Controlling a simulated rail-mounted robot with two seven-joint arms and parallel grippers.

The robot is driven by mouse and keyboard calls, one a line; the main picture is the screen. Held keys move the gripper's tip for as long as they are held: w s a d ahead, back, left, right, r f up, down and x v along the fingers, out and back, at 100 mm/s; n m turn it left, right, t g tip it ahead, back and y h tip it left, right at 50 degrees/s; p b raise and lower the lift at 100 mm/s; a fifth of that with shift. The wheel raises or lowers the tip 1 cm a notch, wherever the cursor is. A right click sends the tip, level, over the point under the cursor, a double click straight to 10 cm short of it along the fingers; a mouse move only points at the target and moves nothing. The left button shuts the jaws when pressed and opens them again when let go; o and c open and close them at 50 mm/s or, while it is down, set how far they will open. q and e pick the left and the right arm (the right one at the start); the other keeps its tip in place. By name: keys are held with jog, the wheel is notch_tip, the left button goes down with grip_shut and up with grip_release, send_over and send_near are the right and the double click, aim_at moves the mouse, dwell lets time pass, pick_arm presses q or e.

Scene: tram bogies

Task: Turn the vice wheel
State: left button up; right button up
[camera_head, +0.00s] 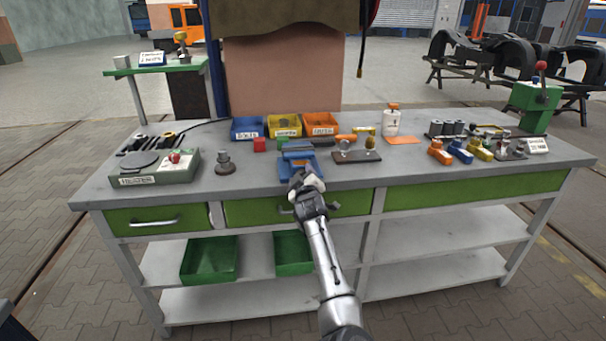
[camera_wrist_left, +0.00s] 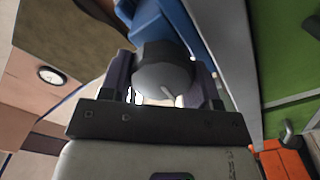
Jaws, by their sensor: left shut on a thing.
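The blue vice (camera_head: 297,160) stands at the front edge of the workbench, near its middle. In the left wrist view the blue vice body (camera_wrist_left: 158,22) lies just beyond my fingers. The dark grey vice wheel (camera_wrist_left: 163,78), with a light mark on its face, sits between the two fingers of my left gripper (camera_wrist_left: 163,92), which is shut on it. In the head view my left gripper (camera_head: 306,184) is at the front of the vice and hides most of the wheel. My right gripper is in neither view.
Blue, yellow and orange bins (camera_head: 284,127) stand behind the vice. A heater (camera_head: 160,168) and a dark round part (camera_head: 225,164) are to its left, a dark block (camera_head: 356,156) to its right. A green drawer (camera_head: 255,211) with a handle lies below the bench edge.

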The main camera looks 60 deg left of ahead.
pick_arm(q)
jog(key=n+p, duration=0.3)
jog(key=shift+r+n, duration=0.1)
jog(key=shift+n, duration=0.3)
jog(key=n+p, duration=0.2)
jog(key=n, duration=0.1)
jog(key=shift+p, duration=0.35)
jog(key=n+p, duration=0.1)
jog(key=n, duration=0.1)
jog(key=n+p, duration=0.1)
jog(key=n, duration=0.1)
jog(key=shift+f, duration=0.3)
jog(key=n+p, duration=0.1)
jog(key=n, duration=0.2)
jog(key=shift+p, duration=0.35)
jog(key=n+p, duration=0.1)
jog(key=n, duration=0.1)
jog(key=shift+f+n, duration=0.15)
jog(key=shift+n, duration=0.15)
jog(key=n, duration=0.3)
jog(key=shift+f+n+p, duration=0.1)
jog(key=shift+n+p, duration=0.2)
jog(key=shift+p, duration=0.05)
jog(key=n, duration=0.3)
jog(key=shift+w+n, duration=0.15)
jog(key=shift+n, duration=0.15)
jog(key=n, duration=0.3)
jog(key=shift+d+f, duration=0.1)
jog(key=shift+n, duration=0.5)
